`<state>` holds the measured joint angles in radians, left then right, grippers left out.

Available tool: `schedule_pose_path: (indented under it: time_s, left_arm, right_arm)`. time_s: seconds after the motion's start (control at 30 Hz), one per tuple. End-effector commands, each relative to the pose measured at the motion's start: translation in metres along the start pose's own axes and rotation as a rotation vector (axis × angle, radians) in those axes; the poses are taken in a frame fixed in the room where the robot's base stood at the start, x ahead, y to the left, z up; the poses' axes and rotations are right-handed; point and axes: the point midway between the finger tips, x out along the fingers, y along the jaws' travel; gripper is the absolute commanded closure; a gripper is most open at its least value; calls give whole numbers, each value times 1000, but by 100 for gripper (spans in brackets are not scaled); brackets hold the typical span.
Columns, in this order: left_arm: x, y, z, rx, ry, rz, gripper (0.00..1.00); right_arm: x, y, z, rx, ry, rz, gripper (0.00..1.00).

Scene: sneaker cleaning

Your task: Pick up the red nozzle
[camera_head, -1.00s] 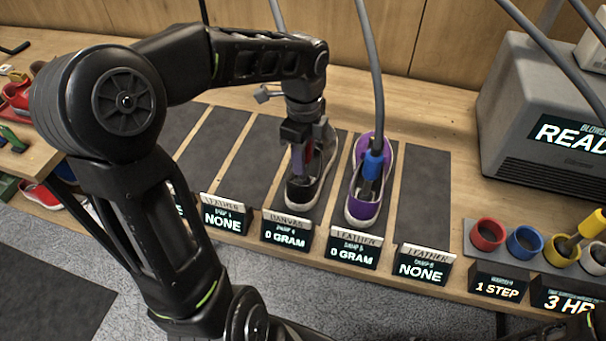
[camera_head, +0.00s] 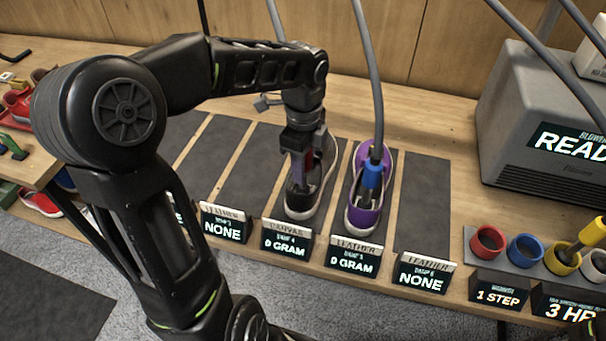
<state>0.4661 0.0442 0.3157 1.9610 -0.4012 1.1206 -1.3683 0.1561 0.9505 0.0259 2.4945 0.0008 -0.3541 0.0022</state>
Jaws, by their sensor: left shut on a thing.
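The red nozzle (camera_head: 317,160) shows as a small dark-red patch at the fingers of my left gripper (camera_head: 303,172), mostly hidden by them. The gripper points down into the opening of a grey and black sneaker (camera_head: 302,207) and is shut on the nozzle. Whether the nozzle touches the shoe inside cannot be told. My right gripper is not in view.
A purple sneaker (camera_head: 364,217) with a blue nozzle (camera_head: 372,173) on a grey hose stands just to the right. Signs (camera_head: 288,240) line the front edge. Coloured cups (camera_head: 488,241) and a grey blower (camera_head: 540,120) are at right. The rightmost mat (camera_head: 425,200) is bare.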

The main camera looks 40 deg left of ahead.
Motion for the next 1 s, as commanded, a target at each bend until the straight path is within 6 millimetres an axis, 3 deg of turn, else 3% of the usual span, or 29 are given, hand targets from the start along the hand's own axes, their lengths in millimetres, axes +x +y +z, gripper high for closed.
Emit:
schedule_pose_path:
  time_s: [0.17,0.6,1.0]
  left_arm:
    - [-12,-1,0,-1,0,-3,100]
    - [-90,-1,0,-1,0,-4,100]
    - [-100,0,0,0,0,-2,100]
  right_arm:
    - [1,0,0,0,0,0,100]
    - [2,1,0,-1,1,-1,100]
    - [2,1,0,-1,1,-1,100]
